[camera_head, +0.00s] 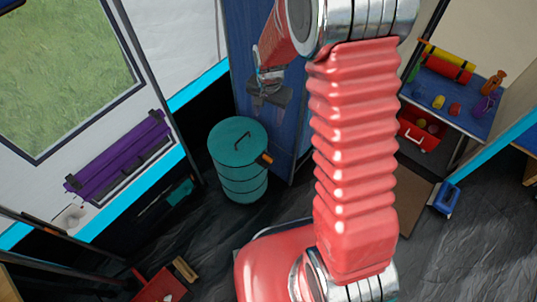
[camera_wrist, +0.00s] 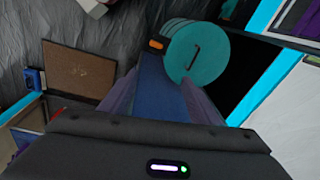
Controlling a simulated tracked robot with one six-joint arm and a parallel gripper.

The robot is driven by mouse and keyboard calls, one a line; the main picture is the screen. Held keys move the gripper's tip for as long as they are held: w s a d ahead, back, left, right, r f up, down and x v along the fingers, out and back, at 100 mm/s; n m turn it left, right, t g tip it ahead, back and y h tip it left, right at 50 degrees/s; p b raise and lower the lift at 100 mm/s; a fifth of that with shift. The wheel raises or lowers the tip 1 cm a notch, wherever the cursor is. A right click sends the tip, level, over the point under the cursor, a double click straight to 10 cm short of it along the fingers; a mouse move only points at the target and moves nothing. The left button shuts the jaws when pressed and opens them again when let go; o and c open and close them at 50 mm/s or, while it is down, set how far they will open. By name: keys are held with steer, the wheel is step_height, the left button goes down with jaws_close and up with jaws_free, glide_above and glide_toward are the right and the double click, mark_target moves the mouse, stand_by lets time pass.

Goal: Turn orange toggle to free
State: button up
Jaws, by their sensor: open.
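The orange toggle (camera_head: 265,159) sticks out from the upper right side of a teal lidded barrel (camera_head: 238,170) on the floor. In the wrist view the toggle (camera_wrist: 156,44) shows at the left edge of the barrel's round lid (camera_wrist: 196,54). My gripper (camera_head: 268,92) is partly seen in the head view, up and behind the barrel in the picture, in front of a blue panel. In the wrist view my gripper (camera_wrist: 160,95) is open and empty, its blurred fingers pointing toward the barrel, apart from the toggle. My arm does not cover the toggle.
A blue panel (camera_head: 250,40) stands behind the barrel. A purple roll (camera_head: 118,154) hangs by the window at left. A red box (camera_head: 158,286) lies at the bottom. A blue-topped shelf (camera_head: 462,100) with small colourful items stands right, above an open red drawer (camera_head: 420,138).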

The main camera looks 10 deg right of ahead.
mark_target(268, 157)
step_height(268, 157, down, 14)
steer(key=w+m+g, duration=0.1)
steer(key=m, duration=0.1)
steer(key=shift+f, duration=0.25)
step_height(268, 157, down, 14)
steer(key=shift+r, duration=0.1)
stand_by(0.7)
steer(key=shift+c, duration=0.3)
steer(key=c, duration=0.9)
steer(key=shift+d, duration=0.25)
steer(key=shift+c, duration=0.5)
steer(key=shift+w+a, duration=0.1)
steer(key=shift+a, duration=0.1)
